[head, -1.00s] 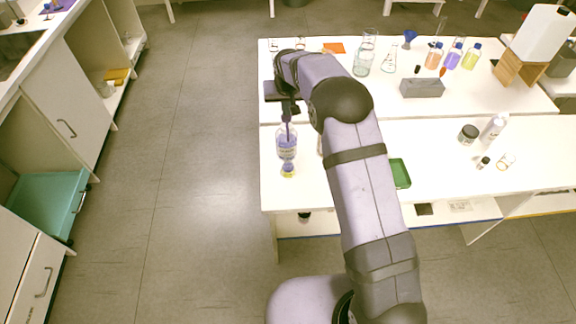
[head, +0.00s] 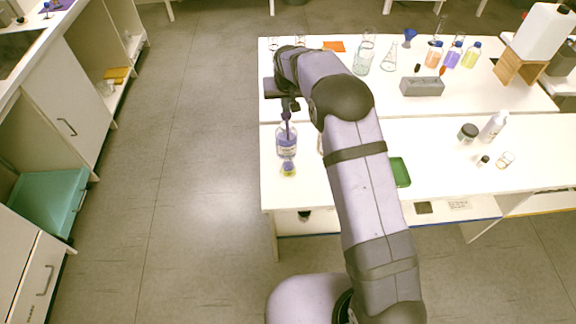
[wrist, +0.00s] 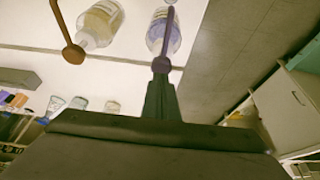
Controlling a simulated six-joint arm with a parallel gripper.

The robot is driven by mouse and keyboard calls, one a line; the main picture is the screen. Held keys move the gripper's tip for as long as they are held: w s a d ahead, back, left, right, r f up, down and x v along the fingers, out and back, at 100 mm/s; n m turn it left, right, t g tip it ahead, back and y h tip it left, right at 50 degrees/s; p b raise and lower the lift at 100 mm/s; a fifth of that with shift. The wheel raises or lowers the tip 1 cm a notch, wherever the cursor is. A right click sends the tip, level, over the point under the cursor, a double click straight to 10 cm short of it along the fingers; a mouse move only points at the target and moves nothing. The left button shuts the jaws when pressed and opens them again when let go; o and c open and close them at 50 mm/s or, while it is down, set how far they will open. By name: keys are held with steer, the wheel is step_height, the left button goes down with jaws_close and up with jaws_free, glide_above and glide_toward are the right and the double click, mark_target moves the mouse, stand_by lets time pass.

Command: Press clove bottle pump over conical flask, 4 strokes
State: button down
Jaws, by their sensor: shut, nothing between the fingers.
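A clear pump bottle (head: 286,143) with a pale label and bluish-violet tint stands near the left end of the front bench; I cannot read its label. My gripper (head: 291,107) is shut and empty, right above the bottle's pump. In the wrist view the fingertips (wrist: 160,78) are at the dark violet pump head (wrist: 161,65), seemingly touching it. The bottle (wrist: 163,32) shows below. A second pump bottle, amber-tinted (wrist: 100,22), stands beside it, mostly hidden by my arm in the head view.
A green tray (head: 400,172) lies right of my arm. A grey block (head: 422,87), glassware and coloured bottles (head: 452,55) stand on the rear bench. A white spray bottle (head: 493,127) and dark jar (head: 468,133) stand at right. The floor left of the bench is clear.

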steer(key=shift+f, duration=0.2)
steer(key=shift+s+f+b, duration=0.1)
steer(key=shift+f+b, duration=0.6)
steer(key=shift+f, duration=0.3)
steer(key=shift+r, duration=0.1)
steer(key=shift+r+p, duration=0.8)
steer(key=shift+r, duration=0.35)
steer(key=shift+f, duration=0.15)
